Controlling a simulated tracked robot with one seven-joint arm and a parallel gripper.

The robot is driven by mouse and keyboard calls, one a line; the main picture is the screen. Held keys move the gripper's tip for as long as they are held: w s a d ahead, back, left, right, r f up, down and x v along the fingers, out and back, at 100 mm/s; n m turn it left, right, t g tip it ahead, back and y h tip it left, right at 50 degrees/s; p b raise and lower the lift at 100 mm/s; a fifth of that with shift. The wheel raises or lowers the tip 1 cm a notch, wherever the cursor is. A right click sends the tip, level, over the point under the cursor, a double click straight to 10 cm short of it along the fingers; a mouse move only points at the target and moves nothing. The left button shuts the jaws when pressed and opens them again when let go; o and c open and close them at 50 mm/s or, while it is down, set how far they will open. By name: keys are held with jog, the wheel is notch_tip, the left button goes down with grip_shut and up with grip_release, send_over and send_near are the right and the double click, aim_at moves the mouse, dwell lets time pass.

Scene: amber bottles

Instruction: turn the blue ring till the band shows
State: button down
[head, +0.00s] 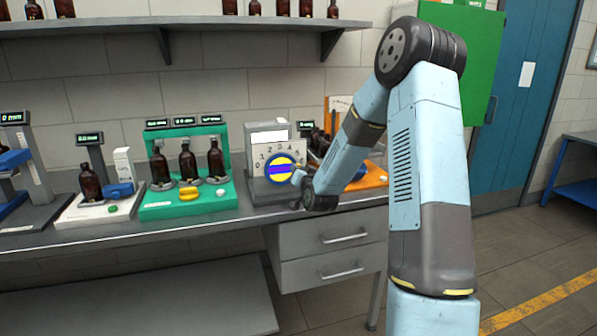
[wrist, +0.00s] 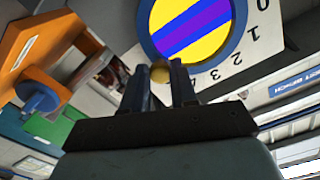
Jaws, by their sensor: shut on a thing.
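The blue ring (head: 269,167) is on the front of a grey unit at the back of the bench, around a yellow face with a purple band (head: 281,169) across it. In the wrist view the ring (wrist: 149,48) fills the top, and the purple band (wrist: 193,29) runs slantwise over the yellow face. My gripper (wrist: 159,76) is at the ring's edge, its two dark fingers shut on a small tan knob (wrist: 160,71). In the head view my gripper (head: 299,178) is small and its fingertips are hard to make out.
A pale plate (head: 263,152) with numbers sits behind the ring. To the left a green stand (head: 153,211) holds brown bottles and a yellow piece. An orange unit (head: 374,178) stands to the right, partly behind my arm. A shelf (head: 200,22) with bottles hangs above.

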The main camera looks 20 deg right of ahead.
jog(key=c, duration=0.9)
grip_release()
jog(key=s, duration=1.3)
jog(key=shift+s, duration=0.4)
jog(key=s+a+r+n+g, duration=0.4)
jog(key=s+r+g, duration=0.3)
jog(key=s+r, duration=0.3)
jog(key=s+r+g, duration=0.1)
jog(key=s, duration=0.7)
jog(key=s+r+g, duration=0.1)
jog(key=s+g, duration=0.1)
jog(key=s, duration=0.5)
jog(key=s+a+r+n+g, duration=0.1)
jog(key=s+r+g, duration=0.1)
jog(key=s, duration=0.6)
jog(key=shift+s, duration=0.3)
